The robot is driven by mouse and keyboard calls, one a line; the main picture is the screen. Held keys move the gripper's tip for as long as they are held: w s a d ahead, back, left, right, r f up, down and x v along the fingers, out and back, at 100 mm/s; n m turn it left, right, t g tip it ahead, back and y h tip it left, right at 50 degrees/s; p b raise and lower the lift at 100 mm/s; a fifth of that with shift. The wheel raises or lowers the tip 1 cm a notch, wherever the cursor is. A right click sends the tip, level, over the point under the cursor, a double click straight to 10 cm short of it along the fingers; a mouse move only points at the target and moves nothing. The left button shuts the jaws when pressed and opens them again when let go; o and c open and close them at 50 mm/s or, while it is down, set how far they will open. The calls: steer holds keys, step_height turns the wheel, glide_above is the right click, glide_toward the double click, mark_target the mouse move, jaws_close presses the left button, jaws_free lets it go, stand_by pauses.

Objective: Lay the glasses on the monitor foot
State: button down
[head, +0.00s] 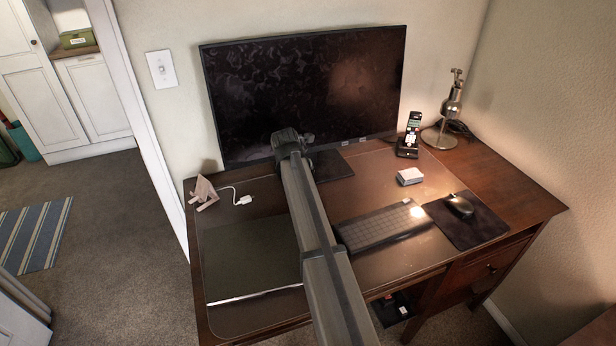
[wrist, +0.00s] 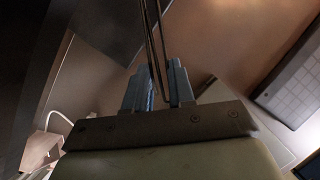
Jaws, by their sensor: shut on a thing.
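My gripper (wrist: 158,70) shows in the wrist view with its two blue-grey fingers close together. They are shut on thin dark strips, which look like part of the glasses (wrist: 150,36); the strips run up out of the top of that view. The monitor foot (head: 334,165) is a dark flat plate under the monitor, partly hidden by my arm in the head view. A dark grey panel in the wrist view, likely the monitor foot (wrist: 112,26), lies left of the strips. In the head view my arm's end hides the fingers and glasses.
The monitor (head: 305,95) stands close behind my arm's end. A closed laptop (head: 252,258) and a keyboard (head: 383,226) lie in front. A white cable (head: 243,197) and wooden stand (head: 203,192) are left; a phone (head: 410,138), white box (head: 410,176) and lamp (head: 448,115) are right.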

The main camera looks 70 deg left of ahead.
steer(key=w+a, duration=0.3)
steer(key=shift+w+a, duration=0.7)
steer(key=shift+s+d+f, duration=0.1)
steer(key=shift+d+f, duration=0.05)
steer(key=shift+f, duration=1.6)
steer(key=shift+f, duration=0.15)
steer(key=c, duration=1)
jaws_free()
steer(key=shift+o, duration=0.2)
steer(key=v, duration=1.2)
steer(key=shift+r, duration=0.2)
